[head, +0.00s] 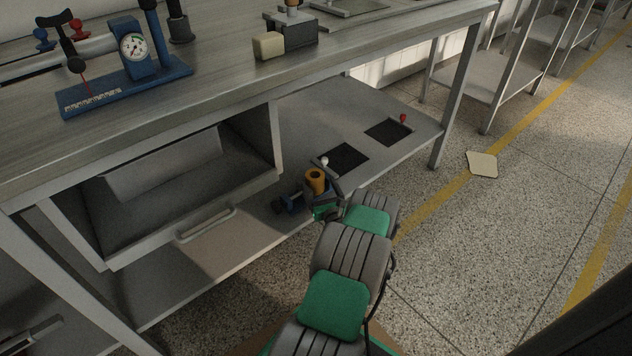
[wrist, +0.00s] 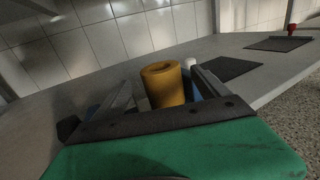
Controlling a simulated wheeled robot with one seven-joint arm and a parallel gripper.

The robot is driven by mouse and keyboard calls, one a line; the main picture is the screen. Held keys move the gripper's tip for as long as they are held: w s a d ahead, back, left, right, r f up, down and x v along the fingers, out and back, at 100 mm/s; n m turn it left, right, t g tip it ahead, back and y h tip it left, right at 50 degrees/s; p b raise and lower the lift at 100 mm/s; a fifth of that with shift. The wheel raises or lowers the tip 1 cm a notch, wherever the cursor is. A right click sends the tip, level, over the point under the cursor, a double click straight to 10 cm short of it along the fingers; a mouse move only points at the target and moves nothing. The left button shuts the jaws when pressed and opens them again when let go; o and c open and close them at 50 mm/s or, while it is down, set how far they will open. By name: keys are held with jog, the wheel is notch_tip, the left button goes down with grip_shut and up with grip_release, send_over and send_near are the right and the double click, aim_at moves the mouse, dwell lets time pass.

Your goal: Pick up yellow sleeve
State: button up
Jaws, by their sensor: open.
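The yellow sleeve (head: 315,181) is a short hollow orange-yellow cylinder. It is upright at the lower shelf of the metal workbench. The sleeve also shows in the wrist view (wrist: 163,84), with its open bore at the top and its lower part hidden behind my gripper's dark front edge. My gripper (head: 308,201) is at the sleeve, low by the shelf's front edge. In the wrist view the two fingers (wrist: 160,96) are spread, one on each side of the sleeve, with gaps visible. I cannot tell whether a finger touches it.
Blue parts (head: 288,203) lie beside the sleeve, and a white ball knob (head: 324,161) is just behind it. Two dark mats (head: 343,158) lie on the shelf, and a red knob (head: 403,118) is farther right. An open drawer (head: 190,215) hangs to the left, under the benchtop.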

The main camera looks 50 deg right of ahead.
jog(key=b+x, duration=0.1)
jog(key=x, duration=0.4)
jog(key=shift+w+d, duration=0.2)
jog(key=shift+w, duration=0.1)
